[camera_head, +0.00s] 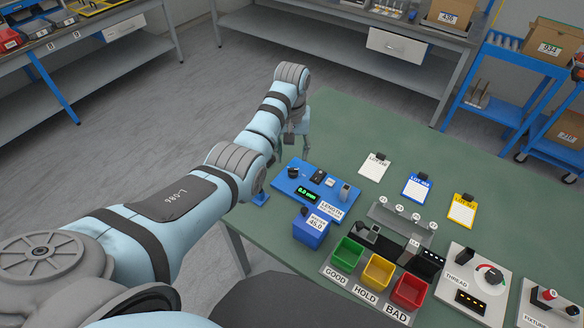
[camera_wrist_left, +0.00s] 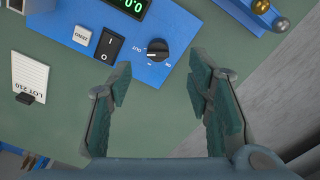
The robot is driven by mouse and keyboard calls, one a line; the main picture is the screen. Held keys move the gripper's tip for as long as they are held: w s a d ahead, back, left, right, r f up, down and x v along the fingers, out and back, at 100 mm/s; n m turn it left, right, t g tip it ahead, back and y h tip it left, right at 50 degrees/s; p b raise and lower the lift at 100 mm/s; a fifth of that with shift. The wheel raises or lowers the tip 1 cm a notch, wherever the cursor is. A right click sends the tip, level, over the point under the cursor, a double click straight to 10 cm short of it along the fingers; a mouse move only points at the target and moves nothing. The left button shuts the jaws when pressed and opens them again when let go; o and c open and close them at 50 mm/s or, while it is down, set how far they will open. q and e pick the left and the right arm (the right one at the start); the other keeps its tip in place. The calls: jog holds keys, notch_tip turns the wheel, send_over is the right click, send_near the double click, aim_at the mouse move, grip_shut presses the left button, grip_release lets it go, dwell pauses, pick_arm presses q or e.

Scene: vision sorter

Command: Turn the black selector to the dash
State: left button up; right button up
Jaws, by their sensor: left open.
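The black selector (camera_wrist_left: 158,48) is a round knob on a blue panel (camera_wrist_left: 180,20) in the left wrist view. In the head view, the selector (camera_head: 293,171) is at the back left corner of the blue panel (camera_head: 325,198). My left gripper (camera_wrist_left: 160,82) is open and empty, with its fingertips on either side of the selector's line but apart from it. In the head view, my left gripper (camera_head: 305,145) hangs just behind the panel. My right gripper does not show.
A black rocker switch (camera_wrist_left: 110,46) and white ZERO button (camera_wrist_left: 82,34) sit beside the selector. A green display (camera_head: 306,194) is on the panel. A blue block (camera_head: 310,232) and green, yellow and red bins (camera_head: 409,290) stand nearer. The green table (camera_head: 340,125) is clear behind.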

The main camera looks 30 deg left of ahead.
aim_at(293, 170)
pick_arm(q)
jog(key=f, duration=0.2)
jog(key=f+b, duration=0.1)
jog(key=f, duration=0.1)
jog(key=w+f, duration=0.1)
jog(key=f, duration=0.2)
jog(key=shift+d+f+b, duration=0.1)
jog(key=shift+b, duration=0.25)
jog(key=shift+f, duration=0.4)
jog(key=shift+s+r, duration=0.2)
jog(key=shift+c, duration=1.3)
grip_shut()
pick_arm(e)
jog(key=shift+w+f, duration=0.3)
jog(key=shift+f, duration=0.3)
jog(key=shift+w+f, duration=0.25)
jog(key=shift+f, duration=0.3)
